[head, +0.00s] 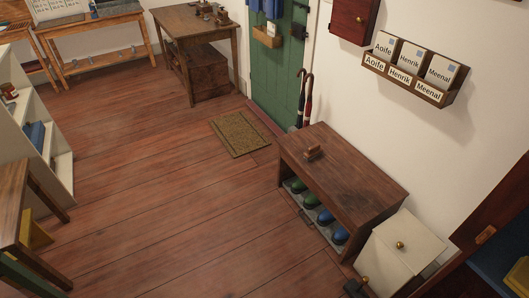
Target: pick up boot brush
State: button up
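Green and blue rounded footwear (325,217) sits in the bench's lower opening. A doormat (240,134) lies on otherwise open floor.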

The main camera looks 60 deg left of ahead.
aim_at(315, 150)
jog(key=u, duration=1.5)
jog(key=i+j+z, duration=0.15)
jog(key=z, duration=0.2)
jog(key=i+j+z, duration=0.25)
jog(key=z, duration=0.15)
jog(key=i+j+z, duration=0.1)
jog(key=j+z, duration=0.25)
jog(key=i+j+z, duration=0.1)
jog(key=j, duration=0.3)
jog(key=i+j+z, duration=0.1)
jog(key=j, duration=0.3)
jog(key=i+j+z, duration=0.1)
jog(key=j, duration=0.3)
jog(key=i+j, duration=0.2)
jog(key=j, duration=0.2)
jog(key=i+j+z, duration=0.15)
jog(key=j, duration=0.25)
jog(key=i+j, duration=0.1)
jog(key=j, duration=0.35)
jog(key=i+j, duration=0.1)
jog(key=j, duration=0.85)
jog(key=i+j, duration=0.15)
jog(key=j, duration=0.35)
